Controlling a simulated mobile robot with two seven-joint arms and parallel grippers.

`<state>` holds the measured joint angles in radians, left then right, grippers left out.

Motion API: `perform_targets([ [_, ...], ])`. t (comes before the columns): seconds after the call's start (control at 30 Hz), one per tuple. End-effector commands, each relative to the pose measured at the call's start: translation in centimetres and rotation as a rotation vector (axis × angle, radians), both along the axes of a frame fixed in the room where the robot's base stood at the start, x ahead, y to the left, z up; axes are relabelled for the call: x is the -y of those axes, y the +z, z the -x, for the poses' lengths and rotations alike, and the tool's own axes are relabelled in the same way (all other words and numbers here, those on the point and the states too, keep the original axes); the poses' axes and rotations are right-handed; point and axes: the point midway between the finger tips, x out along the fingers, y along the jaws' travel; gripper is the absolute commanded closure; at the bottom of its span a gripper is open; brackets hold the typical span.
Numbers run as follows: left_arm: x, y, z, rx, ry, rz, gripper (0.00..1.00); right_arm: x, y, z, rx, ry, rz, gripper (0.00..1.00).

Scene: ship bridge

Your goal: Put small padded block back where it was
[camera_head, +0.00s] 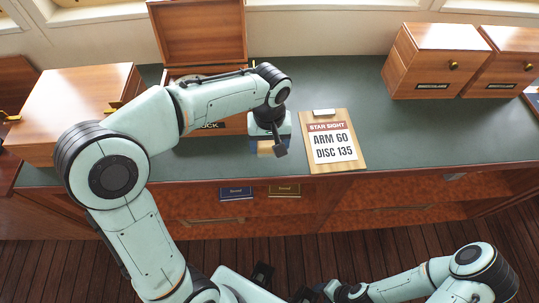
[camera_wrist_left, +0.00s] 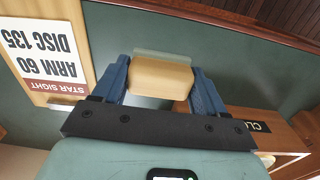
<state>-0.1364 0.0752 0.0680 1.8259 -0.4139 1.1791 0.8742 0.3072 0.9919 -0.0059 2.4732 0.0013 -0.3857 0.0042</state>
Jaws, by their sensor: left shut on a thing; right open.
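The small padded block (camera_wrist_left: 160,78) is tan with a grey-green strip along one edge. My left gripper (camera_wrist_left: 158,88) is shut on it, with a blue finger at each side in the left wrist view. In the head view the left gripper (camera_head: 269,143) points down over the green desktop (camera_head: 345,88), near its front edge, and a bit of the tan block (camera_head: 265,148) shows below it. I cannot tell whether the block touches the desktop. My right gripper (camera_head: 312,293) is low at the bottom edge, partly cut off, away from the desk.
A clipboard (camera_head: 333,140) reading "STAR SIGHT, ARM 60, DISC 135" lies just right of the left gripper. An open wooden box (camera_head: 203,32) stands behind my left arm, partly hidden. Closed wooden boxes stand at left (camera_head: 75,95) and right (camera_head: 435,58). Books (camera_head: 236,193) sit on a shelf below.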

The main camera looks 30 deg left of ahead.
Motion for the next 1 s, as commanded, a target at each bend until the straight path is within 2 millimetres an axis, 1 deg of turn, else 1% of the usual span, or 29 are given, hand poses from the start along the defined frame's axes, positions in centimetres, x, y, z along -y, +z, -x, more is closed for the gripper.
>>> perform_targets([
  [0.03, 0.0, -0.6, 0.0, -0.001, 0.001, 0.0, 0.66, 0.0, -0.1, 0.1, -0.001, 0.0, 0.0, 0.49],
  [0.17, 0.0, -1.5, 0.0, -0.001, 0.001, 0.0, 0.66, 0.0, -0.2, 0.1, -0.001, 0.0, 0.0, 0.49],
  [0.3, 0.0, -3.7, 0.0, -0.003, 0.002, -0.002, 0.66, 0.0, -0.6, 0.3, -0.002, 0.0, 0.0, 0.49],
  [0.4, -0.1, -4.9, 0.0, -0.002, 0.002, -0.001, 0.66, 0.0, -0.7, 0.3, -0.003, 0.0, 0.0, 0.49],
  [0.5, 0.0, -5.4, 0.0, 0.0, 0.001, 0.0, 0.66, 0.0, -0.7, 0.4, -0.003, 0.0, 0.0, 0.49],
  [0.73, 0.0, -5.3, 0.0, 0.001, 0.001, 0.0, 0.66, 0.0, -0.7, 0.3, -0.003, 0.0, 0.0, 0.49],
  [0.87, 0.0, -5.8, 0.0, 0.001, 0.001, -0.001, 0.66, 0.0, -1.1, 0.5, -0.006, 0.0, 0.0, 0.49],
  [0.9, 0.0, -5.7, 0.0, 0.001, 0.001, -0.001, 0.18, 0.0, -1.0, 0.5, -0.006, 0.0, 0.0, 0.49],
  [0.93, 0.0, -5.7, 0.0, 0.001, 0.001, -0.001, 0.09, 0.0, -1.0, 0.5, -0.006, 0.0, 0.0, 0.49],
  [0.97, 0.0, -5.7, 0.0, 0.001, 0.001, -0.001, 0.03, 0.0, -1.0, 0.5, -0.006, 0.0, 0.0, 0.49],
  [1.0, 0.0, -5.6, 0.0, 0.001, 0.001, -0.001, 0.03, 0.0, -1.0, 0.5, -0.006, 0.0, 0.0, 0.49],
])
